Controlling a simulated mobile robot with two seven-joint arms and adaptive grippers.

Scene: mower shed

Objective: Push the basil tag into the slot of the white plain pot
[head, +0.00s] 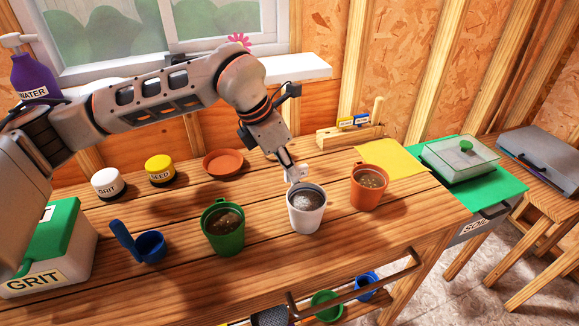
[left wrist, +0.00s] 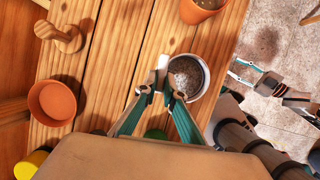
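The white plain pot (head: 306,211) stands upright on the bench, filled with dark soil; it also shows in the left wrist view (left wrist: 203,88). I cannot make out its slot. My left gripper (head: 292,170) is above the pot's far-left rim. Its fingers (left wrist: 160,92) are closed on a small white tag (left wrist: 162,70), which shows in the head view (head: 299,173) too. No lettering on the tag is readable. I cannot tell whether the tag touches the pot. My right gripper (left wrist: 245,75) shows only in the left wrist view, with its fingers apart and empty, off the bench edge.
A green pot (head: 223,229) stands left of the white pot and a terracotta pot (head: 368,188) right of it. A wooden holder (head: 350,134) with labels stands behind, near a yellow sheet (head: 390,162).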

